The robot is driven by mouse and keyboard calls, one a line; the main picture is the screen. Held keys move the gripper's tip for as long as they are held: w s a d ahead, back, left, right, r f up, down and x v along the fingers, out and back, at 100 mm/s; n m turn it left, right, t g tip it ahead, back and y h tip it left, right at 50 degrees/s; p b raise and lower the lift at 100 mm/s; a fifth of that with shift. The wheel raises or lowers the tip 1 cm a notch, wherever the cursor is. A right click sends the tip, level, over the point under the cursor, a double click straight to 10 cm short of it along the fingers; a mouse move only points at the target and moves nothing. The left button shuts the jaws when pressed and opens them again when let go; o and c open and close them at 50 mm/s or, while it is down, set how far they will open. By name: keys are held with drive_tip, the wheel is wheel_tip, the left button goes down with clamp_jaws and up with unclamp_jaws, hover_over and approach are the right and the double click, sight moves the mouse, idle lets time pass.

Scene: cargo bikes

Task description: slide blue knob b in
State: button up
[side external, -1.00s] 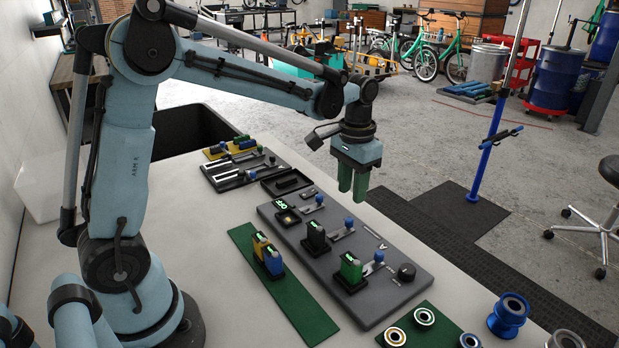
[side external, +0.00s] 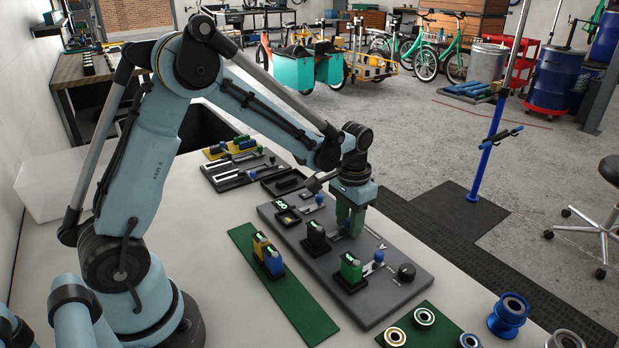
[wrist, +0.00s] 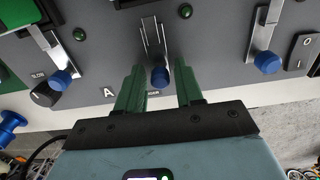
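The dark grey panel (side external: 400,302) carries three metal slides with blue knobs. The middle blue knob (wrist: 160,77) sits at the near end of its slide (wrist: 153,38) in the wrist view. My gripper (wrist: 160,68) is open, with one green finger on each side of this knob and visible gaps between. In the side view my gripper (side external: 349,229) is down at the panel and largely hides the knob. The other blue knobs (wrist: 62,80) and (wrist: 267,62) stand at left and right in the wrist view. I cannot read which knob is marked b.
A black holder with a green block (side external: 351,268) and another black block (side external: 316,236) stand on the panel. A green strip (side external: 300,305) with a yellow and blue block (side external: 268,256) lies left of it. A black knob (side external: 407,272) stands at the panel's right end.

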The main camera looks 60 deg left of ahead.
sight(342, 232)
drive_tip(key=c, duration=0.7)
drive_tip(key=shift+o, duration=0.2)
drive_tip(key=shift+s, duration=1)
drive_tip(key=o, duration=0.7)
drive_tip(key=shift+r, duration=2.25)
drive_tip(key=w+r, duration=0.3)
drive_tip(key=w, duration=0.3)
